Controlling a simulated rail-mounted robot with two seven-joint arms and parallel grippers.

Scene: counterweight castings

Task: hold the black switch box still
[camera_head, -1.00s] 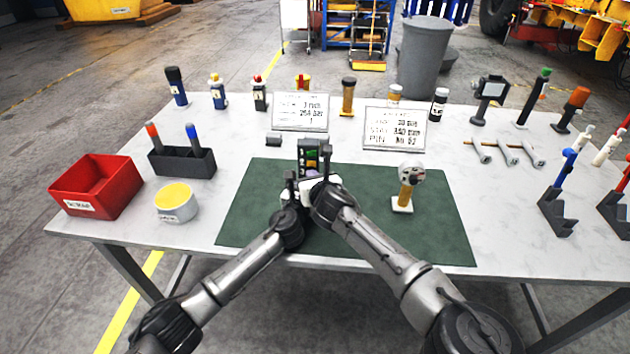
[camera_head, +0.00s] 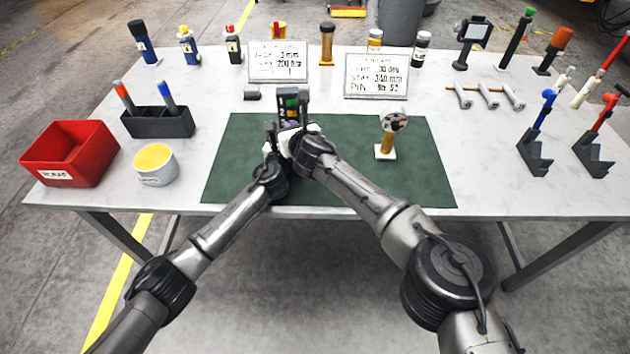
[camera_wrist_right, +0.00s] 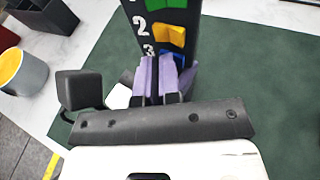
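The black switch box (camera_head: 290,103) stands upright near the back of the green mat (camera_head: 235,160). In the right wrist view, the switch box (camera_wrist_right: 163,22) shows white numbers beside green, yellow and blue switches. My right gripper (camera_head: 297,130) is at its front; its purple pads (camera_wrist_right: 162,76) are close together before the lowest visible switch, blue. I see nothing held between them; contact is unclear. My left gripper (camera_head: 272,140) is low at the box's left side. A dark block (camera_wrist_right: 82,90) beside the box may be its finger. Its grip is mostly hidden.
A gauge on a yellow handle (camera_head: 387,138) stands on the mat to the right. A red bin (camera_head: 70,155), a yellow-topped tin (camera_head: 155,165) and a dark holder (camera_head: 158,122) are left. Two sign plates (camera_head: 277,62) (camera_head: 376,76) stand behind.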

